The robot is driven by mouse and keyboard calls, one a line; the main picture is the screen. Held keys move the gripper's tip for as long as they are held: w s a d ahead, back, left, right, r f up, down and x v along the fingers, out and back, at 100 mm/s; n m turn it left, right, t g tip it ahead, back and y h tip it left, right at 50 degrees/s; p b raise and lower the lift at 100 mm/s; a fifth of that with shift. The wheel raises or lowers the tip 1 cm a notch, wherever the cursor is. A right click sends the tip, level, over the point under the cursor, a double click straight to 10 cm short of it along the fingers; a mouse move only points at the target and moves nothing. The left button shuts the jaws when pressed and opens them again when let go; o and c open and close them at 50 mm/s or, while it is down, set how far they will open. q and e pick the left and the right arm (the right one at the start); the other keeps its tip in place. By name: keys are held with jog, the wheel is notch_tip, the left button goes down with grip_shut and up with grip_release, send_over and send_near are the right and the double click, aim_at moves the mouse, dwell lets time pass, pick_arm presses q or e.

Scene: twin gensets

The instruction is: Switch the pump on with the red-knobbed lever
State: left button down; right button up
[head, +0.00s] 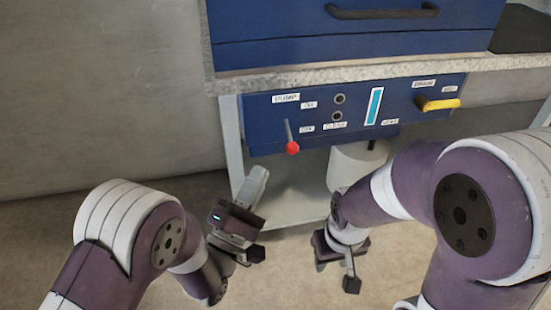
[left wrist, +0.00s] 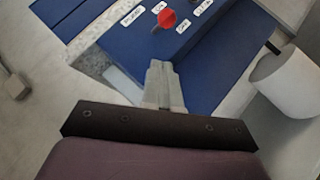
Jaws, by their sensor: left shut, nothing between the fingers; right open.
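The pump lever (head: 288,130) hangs down from the blue panel (head: 265,133), with its red knob (head: 292,147) at the lower end, just below the panel's lower part. A PUMP label (head: 286,98) sits above it, with two small labels beside it that are too small to read surely. My left gripper (head: 258,178) is below and left of the knob, apart from it, shut and empty, fingers pointing up. In the left wrist view the red knob (left wrist: 166,18) shows beyond the shut fingertips (left wrist: 160,66). My right gripper (head: 337,274) is open and empty, low and right of the lever.
A yellow handle (head: 438,104) is at the panel's right end. A blue-white gauge (head: 374,106) and two dark round fittings (head: 339,99) sit mid-panel. A stone-like ledge (head: 350,75) overhangs the panel. A white cylinder (head: 355,165) stands below; it also shows in the left wrist view (left wrist: 286,82).

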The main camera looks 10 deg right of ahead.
aim_at(289, 135)
pick_arm(q)
jog(key=d+r, duration=0.1)
jog(key=d+b, duration=0.1)
jog(key=d+r, duration=0.1)
jog(key=shift+w+d+r, duration=0.25)
jog(key=shift+d+r, duration=0.1)
jog(key=shift+d, duration=0.05)
